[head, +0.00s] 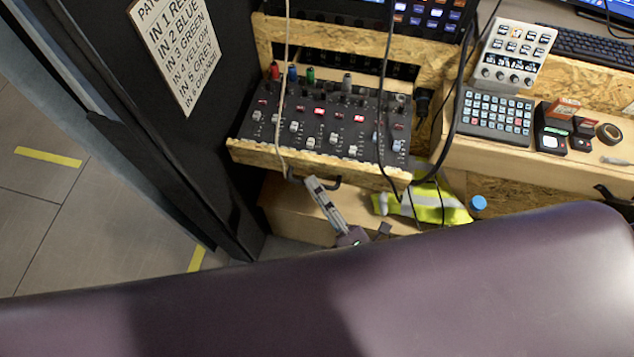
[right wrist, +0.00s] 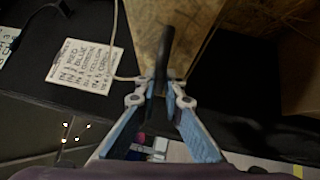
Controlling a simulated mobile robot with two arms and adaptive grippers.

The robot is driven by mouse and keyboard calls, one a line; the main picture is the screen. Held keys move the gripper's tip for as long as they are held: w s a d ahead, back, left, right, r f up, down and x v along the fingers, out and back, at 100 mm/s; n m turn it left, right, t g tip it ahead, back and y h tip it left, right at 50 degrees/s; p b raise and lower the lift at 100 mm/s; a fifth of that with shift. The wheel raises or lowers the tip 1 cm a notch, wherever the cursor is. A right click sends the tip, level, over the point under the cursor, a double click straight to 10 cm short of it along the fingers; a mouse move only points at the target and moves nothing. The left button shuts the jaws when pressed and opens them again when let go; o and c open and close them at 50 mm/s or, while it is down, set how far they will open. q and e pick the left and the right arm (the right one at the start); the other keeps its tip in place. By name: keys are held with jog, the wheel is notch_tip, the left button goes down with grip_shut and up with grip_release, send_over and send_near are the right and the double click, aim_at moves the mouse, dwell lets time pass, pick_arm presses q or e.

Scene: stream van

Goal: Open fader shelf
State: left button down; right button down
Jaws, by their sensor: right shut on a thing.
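The fader shelf (head: 252,154) is a wooden tray carrying a black fader mixer, left of centre in the head view. It juts out above a lower wooden ledge. A black bar handle (head: 333,183) is on its front edge; it also shows in the right wrist view (right wrist: 166,45), against the wooden shelf front. My right gripper (head: 311,182) is at the left part of this handle, below the shelf front. In the right wrist view its two fingers (right wrist: 161,92) are closed around the handle. My left gripper is not in view.
Cables hang down over the mixer (head: 335,128). A hi-vis vest (head: 435,206) and a blue-capped item (head: 478,203) lie below right. A desk with a keypad (head: 494,115) is at the right. A dark wall with a patch sign (head: 178,45) stands left.

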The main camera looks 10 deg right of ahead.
jog(key=c, duration=2)
grip_release()
jog(key=shift+c, duration=0.2)
jog(key=v, duration=1.2)
jog(key=s+d+f+m+g+h, duration=0.15)
jog(key=f+m, duration=0.25)
jog(key=f, duration=0.5)
jog(key=d+f+m+g+h, duration=0.1)
jog(key=f+m+g+h, duration=0.15)
jog(key=f, duration=0.65)
jog(key=s+d+f+m+g+h, duration=0.1)
jog(key=d+f+m+g, duration=0.15)
jog(key=f+m, duration=0.45)
jog(key=s+d+f+m+g+h, duration=0.1)
jog(key=s+d+f+m+g, duration=0.3)
jog(key=s+f, duration=0.4)
jog(key=s+d+f+m+g+h, duration=0.1)
jog(key=s+d+f+m+g, duration=0.3)
jog(key=s+f, duration=0.5)
jog(key=shift+f+g+h, duration=0.3)
jog(key=shift+f+g, duration=0.55)
jog(key=shift+g, duration=0.4)
